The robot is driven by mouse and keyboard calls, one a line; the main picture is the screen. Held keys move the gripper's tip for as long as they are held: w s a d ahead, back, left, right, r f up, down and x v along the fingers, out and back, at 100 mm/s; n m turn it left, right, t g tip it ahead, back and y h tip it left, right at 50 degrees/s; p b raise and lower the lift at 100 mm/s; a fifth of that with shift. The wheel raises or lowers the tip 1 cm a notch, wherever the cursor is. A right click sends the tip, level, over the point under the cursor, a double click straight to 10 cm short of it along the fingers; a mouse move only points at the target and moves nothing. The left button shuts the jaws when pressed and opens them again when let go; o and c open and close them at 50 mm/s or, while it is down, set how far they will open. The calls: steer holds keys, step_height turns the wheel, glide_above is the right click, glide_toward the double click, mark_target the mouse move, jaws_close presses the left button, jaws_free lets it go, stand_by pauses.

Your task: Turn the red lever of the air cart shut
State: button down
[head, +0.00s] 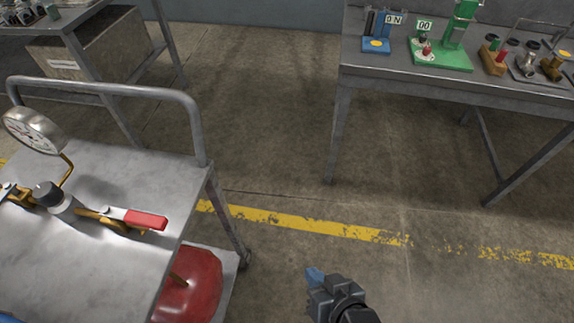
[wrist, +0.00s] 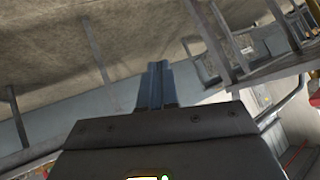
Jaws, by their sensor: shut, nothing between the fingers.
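The air cart (head: 105,170) stands at the left in the head view, with a grey metal top and a tubular handle. The red lever (head: 146,219) lies along the brass pipe on its top, its red grip pointing right towards the cart's edge. My gripper (head: 313,273) is at the bottom centre in the head view, to the right of the cart and apart from the lever. In the wrist view its fingers (wrist: 156,84) are together with nothing between them.
A round gauge (head: 33,130) rises from the pipe. A red tank (head: 190,285) sits on the cart's lower shelf. A workbench (head: 450,85) with several fixtures stands at the back right, another table (head: 75,20) at the back left. The floor between is clear, with a yellow line (head: 300,222).

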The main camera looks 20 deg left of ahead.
mark_target(134, 218)
steer(key=w+a+r+n+g+y+b, duration=0.15)
steer(key=w+a+n+g, duration=0.25)
steer(key=a, duration=0.5)
steer(key=w+a+r+n+g+b, duration=0.25)
steer(key=w+a, duration=0.25)
steer(key=a, duration=0.4)
steer(key=a+r+n+g+h+b, duration=0.25)
steer(key=a+r+n, duration=0.25)
steer(key=r, duration=0.5)
steer(key=a+r+n+g+h+b, duration=0.1)
steer(key=a+r+n+g+h, duration=0.1)
steer(key=a+r+n+g, duration=0.5)
steer(key=s+f+m+t, duration=0.1)
steer(key=s+a+f+m+t, duration=0.1)
steer(key=f, duration=0.1)
steer(key=s+f+m+t+p, duration=0.1)
steer(key=s+f, duration=0.1)
steer(key=shift+s+a+f, duration=0.1)
steer(key=shift+a+f, duration=0.1)
steer(key=shift+a, duration=0.05)
steer(key=shift+s+d+r+p, duration=0.15)
steer(key=shift+s+p, duration=0.3)
steer(key=shift+s, duration=1.5)
steer(key=shift+s, duration=0.1)
